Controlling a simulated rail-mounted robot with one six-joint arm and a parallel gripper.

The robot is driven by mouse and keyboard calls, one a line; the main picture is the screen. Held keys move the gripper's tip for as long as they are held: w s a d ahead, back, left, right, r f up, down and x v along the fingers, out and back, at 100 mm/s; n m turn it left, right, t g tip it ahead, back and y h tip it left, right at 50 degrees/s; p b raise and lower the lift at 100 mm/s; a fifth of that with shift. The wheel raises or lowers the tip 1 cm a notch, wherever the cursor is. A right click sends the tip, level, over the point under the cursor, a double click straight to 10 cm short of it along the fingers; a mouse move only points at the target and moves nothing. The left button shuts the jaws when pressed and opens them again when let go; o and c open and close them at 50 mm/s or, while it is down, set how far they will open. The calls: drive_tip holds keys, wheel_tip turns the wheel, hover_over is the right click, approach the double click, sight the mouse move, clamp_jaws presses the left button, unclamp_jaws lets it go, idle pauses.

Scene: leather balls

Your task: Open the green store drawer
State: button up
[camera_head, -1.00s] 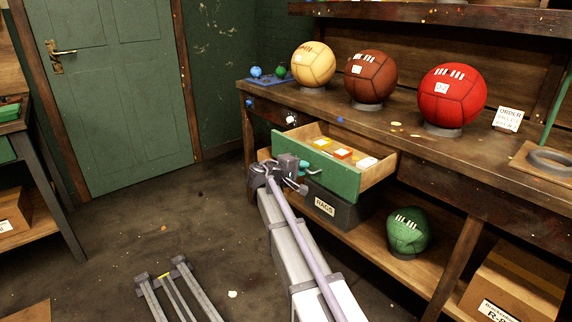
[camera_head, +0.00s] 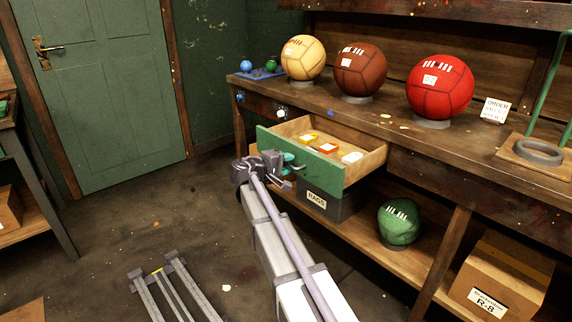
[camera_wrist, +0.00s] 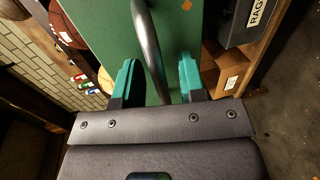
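The green store drawer (camera_head: 300,160) stands pulled out from under the workbench, with several small coloured items visible inside. Its green front also shows in the wrist view (camera_wrist: 180,25). A dark curved handle (camera_wrist: 148,45) stands out from that front. My gripper (camera_head: 290,163) is at the drawer front. In the wrist view my gripper's teal fingers (camera_wrist: 158,78) are apart, with the handle between them and gaps visible at the sides. The head view does not show the handle clearly behind the gripper.
A dark box labelled RAGS (camera_head: 325,200) sits below the drawer. A green ball (camera_head: 399,222) and a cardboard box (camera_head: 503,277) are on the lower shelf. Yellow, brown and red balls stand on the bench (camera_head: 400,130).

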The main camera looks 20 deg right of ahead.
drive_tip(key=p+v, duration=0.2)
drive_tip(key=v, duration=0.8)
drive_tip(key=shift+a, duration=0.35)
drive_tip(key=shift+s+r, duration=0.1)
drive_tip(key=s+a+f+m+g+y, duration=0.1)
drive_tip(key=s+a+f+g+y, duration=0.3)
drive_tip(key=s, duration=0.6)
drive_tip(key=s+a+f+m+t+y, duration=0.1)
drive_tip(key=s+a+f+y, duration=0.2)
drive_tip(key=s+f+y, duration=0.45)
drive_tip(key=s+a+f+m+g+y, duration=0.1)
drive_tip(key=s+a+f+g+y, duration=0.2)
drive_tip(key=s, duration=0.9)
wheel_tip(320, 180, up, 29)
drive_tip(key=w+t+p, duration=0.1)
drive_tip(key=w+p, duration=0.1)
drive_tip(key=p, duration=2.6)
